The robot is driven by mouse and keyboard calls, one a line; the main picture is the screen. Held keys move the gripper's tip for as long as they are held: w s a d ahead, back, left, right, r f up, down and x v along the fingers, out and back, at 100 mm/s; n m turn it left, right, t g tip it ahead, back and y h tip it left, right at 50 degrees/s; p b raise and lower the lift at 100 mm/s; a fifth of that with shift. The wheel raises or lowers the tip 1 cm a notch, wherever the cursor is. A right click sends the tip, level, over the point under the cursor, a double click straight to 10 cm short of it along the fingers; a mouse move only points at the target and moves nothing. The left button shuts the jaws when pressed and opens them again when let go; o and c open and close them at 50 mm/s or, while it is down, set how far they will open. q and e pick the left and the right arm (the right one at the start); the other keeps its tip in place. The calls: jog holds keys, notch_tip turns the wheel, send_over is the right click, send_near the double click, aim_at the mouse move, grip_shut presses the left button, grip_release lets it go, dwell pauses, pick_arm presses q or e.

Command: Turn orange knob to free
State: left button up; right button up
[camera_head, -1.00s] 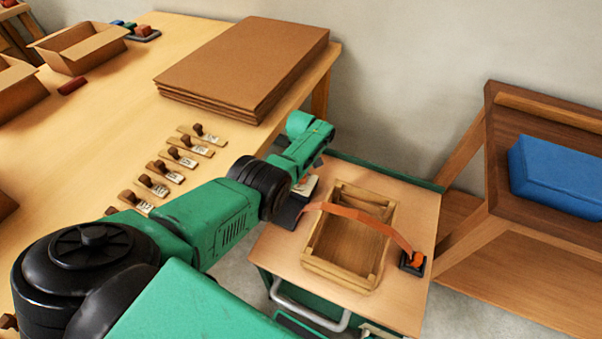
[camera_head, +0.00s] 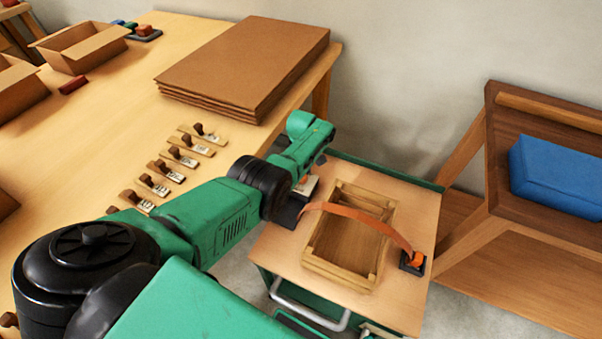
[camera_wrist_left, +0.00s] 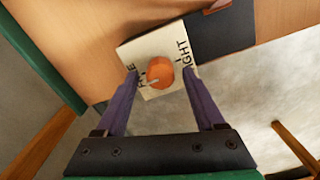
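The orange knob (camera_wrist_left: 161,72) sits on a pale plate (camera_wrist_left: 135,50) in the left wrist view. Black lettering, partly covered, reads like FREE on the left and TIGHT on the right. A small pale mark shows at the knob's lower left. My left gripper (camera_wrist_left: 160,74) is open, with one finger on each side of the knob and a gap to it. In the head view, my left arm hides most of the knob and plate. My right gripper is not in view.
The plate joins a dark block (camera_head: 288,214) on a small cart (camera_head: 412,205). An orange strap (camera_head: 352,212) arches over a wooden crate (camera_head: 312,262) to a black-and-orange buckle (camera_head: 414,260). A workbench (camera_head: 120,110) stands left, and a wooden rack with a blue block (camera_head: 555,175) stands right.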

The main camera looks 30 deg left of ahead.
pick_arm(q)
notch_tip(320, 180, up, 8)
jog(key=p, duration=0.5)
jog(key=shift+f, duration=0.25)
notch_tip(320, 180, up, 7)
jog(key=p, duration=0.1)
